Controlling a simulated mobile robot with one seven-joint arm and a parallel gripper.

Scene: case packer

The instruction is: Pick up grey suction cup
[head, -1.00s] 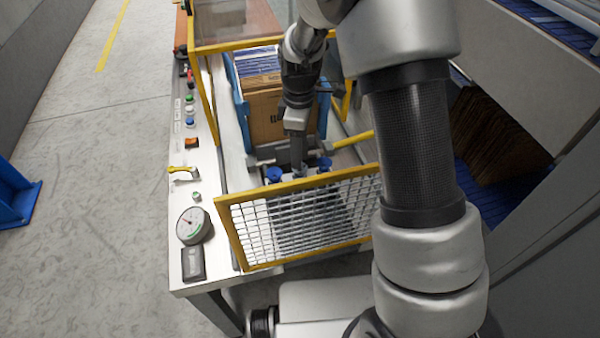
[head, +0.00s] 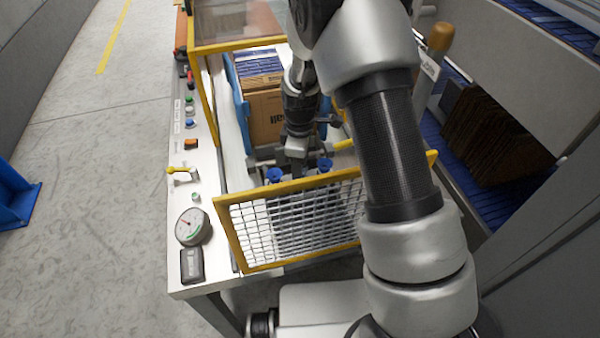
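My gripper (head: 296,158) points down behind the yellow-framed mesh guard, low over the machine bed. Two blue suction cups (head: 274,175) and (head: 324,165) stand near it, one on each side. I cannot make out a grey suction cup; small grey parts around the fingertips blend with the gripper. The picture is too small to tell whether the fingers are open, shut or touching anything.
The mesh guard (head: 292,225) stands in front of the gripper. Behind it is a brown carton (head: 265,115) between blue side plates. A control panel with a gauge (head: 192,227) runs along the left. Flat cardboard (head: 490,135) stands at right.

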